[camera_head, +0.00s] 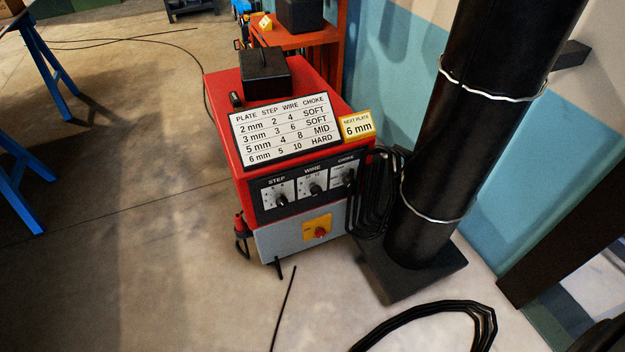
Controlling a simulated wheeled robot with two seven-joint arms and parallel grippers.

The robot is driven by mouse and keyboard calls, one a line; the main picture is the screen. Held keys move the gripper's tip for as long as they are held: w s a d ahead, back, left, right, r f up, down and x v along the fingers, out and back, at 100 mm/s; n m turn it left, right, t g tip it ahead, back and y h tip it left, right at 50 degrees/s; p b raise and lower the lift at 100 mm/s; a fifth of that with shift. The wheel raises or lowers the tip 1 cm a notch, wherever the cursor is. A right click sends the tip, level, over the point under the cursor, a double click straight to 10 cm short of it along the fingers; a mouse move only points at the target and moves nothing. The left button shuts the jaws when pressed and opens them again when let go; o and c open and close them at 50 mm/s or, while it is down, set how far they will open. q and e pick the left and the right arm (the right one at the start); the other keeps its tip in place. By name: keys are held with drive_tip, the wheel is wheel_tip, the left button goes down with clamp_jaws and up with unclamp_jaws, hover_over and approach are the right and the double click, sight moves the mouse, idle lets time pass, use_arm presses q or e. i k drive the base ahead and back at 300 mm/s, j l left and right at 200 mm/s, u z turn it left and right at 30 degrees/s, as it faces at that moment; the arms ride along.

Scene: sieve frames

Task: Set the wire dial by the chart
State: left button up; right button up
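A red welding machine (222,100) stands on the floor in the middle. The wire dial (315,189) is the middle knob on its black front panel, between the step dial (281,199) and the choke dial (348,176). The dial's small numbers and pointer are too small to read. The chart (284,130) leans on top of the machine; its 6 mm row reads step 5, wire 10, choke HARD. A yellow card (357,126) beside it reads "NEXT PLATE 6 mm". Neither of my grippers shows.
A yellow plate with a red switch (320,232) sits below the dials. Coiled black cable (372,205) hangs at the machine's right side, near a thick black column (440,150). More cable (430,310) lies on the floor. Open floor (130,240) lies to the left.

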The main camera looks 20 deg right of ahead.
sight(315, 190)
drive_tip(key=i+l, duration=0.65)
drive_tip(key=i, duration=0.1)
